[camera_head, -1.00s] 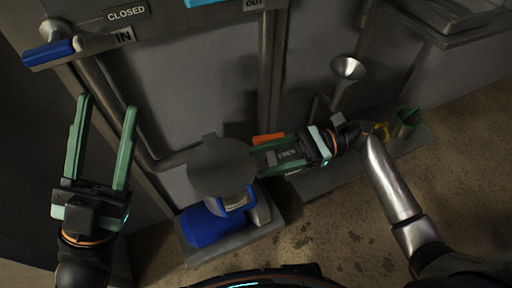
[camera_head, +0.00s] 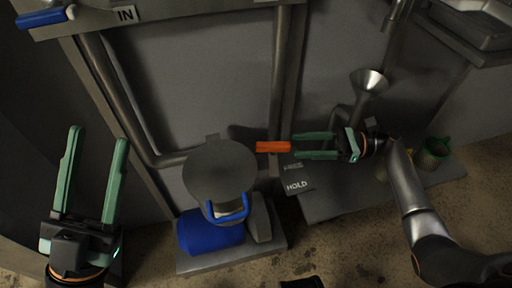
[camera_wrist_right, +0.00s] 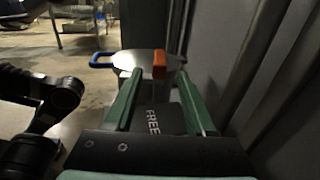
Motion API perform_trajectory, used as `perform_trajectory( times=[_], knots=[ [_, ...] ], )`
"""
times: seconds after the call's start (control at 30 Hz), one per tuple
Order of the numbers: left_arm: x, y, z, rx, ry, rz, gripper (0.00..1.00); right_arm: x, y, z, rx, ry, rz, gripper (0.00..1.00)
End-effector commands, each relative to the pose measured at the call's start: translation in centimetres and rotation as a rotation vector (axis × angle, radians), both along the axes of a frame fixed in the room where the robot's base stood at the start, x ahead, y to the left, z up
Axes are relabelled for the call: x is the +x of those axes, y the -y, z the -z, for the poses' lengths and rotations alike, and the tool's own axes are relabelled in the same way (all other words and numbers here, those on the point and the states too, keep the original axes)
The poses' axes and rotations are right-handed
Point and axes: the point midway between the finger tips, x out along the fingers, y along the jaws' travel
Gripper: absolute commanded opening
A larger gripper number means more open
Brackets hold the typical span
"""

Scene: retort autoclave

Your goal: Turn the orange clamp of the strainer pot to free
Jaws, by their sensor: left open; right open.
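The strainer pot's round grey lid (camera_head: 220,172) is in the lower middle of the head view. The orange clamp (camera_head: 273,147) sticks out from the pot's right side. My right gripper (camera_head: 294,146) is open and empty, its fingertips just right of the clamp's outer end. In the right wrist view the orange clamp (camera_wrist_right: 159,65) lines up with the gap between the fingertips (camera_wrist_right: 159,78). A HOLD label (camera_head: 297,185) lies below the gripper. A FREE label (camera_wrist_right: 153,122) shows between the fingers. My left gripper (camera_head: 97,140) is open and empty at the left.
A blue handle (camera_head: 230,212) and a blue body (camera_head: 208,238) are at the pot's front. Vertical pipes (camera_head: 282,85) stand behind the clamp. A metal funnel (camera_head: 368,82) and a green cup (camera_head: 432,152) are to the right. A blue lever (camera_head: 42,18) is top left.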

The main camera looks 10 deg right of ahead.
Motion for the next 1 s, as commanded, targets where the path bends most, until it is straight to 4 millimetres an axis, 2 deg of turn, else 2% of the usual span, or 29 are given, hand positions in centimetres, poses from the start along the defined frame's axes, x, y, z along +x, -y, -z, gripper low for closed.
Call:
perform_trajectory(
  times=[0.3, 0.5, 0.7, 0.97, 1.0],
  knots=[
    [0.0, 0.2, 1.9, 0.016, 0.002, -0.006, 0.50, 1.3, -6.5, 0.2, 0.003, 0.001, -0.003, 0.55],
    [0.1, 0.3, 2.7, 0.017, -0.002, -0.011, 0.50, 1.9, -9.4, 0.2, 0.000, 0.000, -0.002, 0.55],
    [0.2, 0.3, 2.9, 0.016, -0.006, -0.017, 0.50, 2.2, -10.5, 0.0, -0.001, -0.001, -0.001, 0.55],
    [0.2, 0.3, 2.9, 0.016, -0.006, -0.016, 0.50, 2.2, -10.6, 0.0, -0.001, -0.002, 0.000, 0.55],
    [0.2, 0.3, 2.9, 0.016, -0.006, -0.016, 0.50, 2.2, -10.6, 0.0, -0.001, -0.002, 0.000, 0.51]
  ],
)
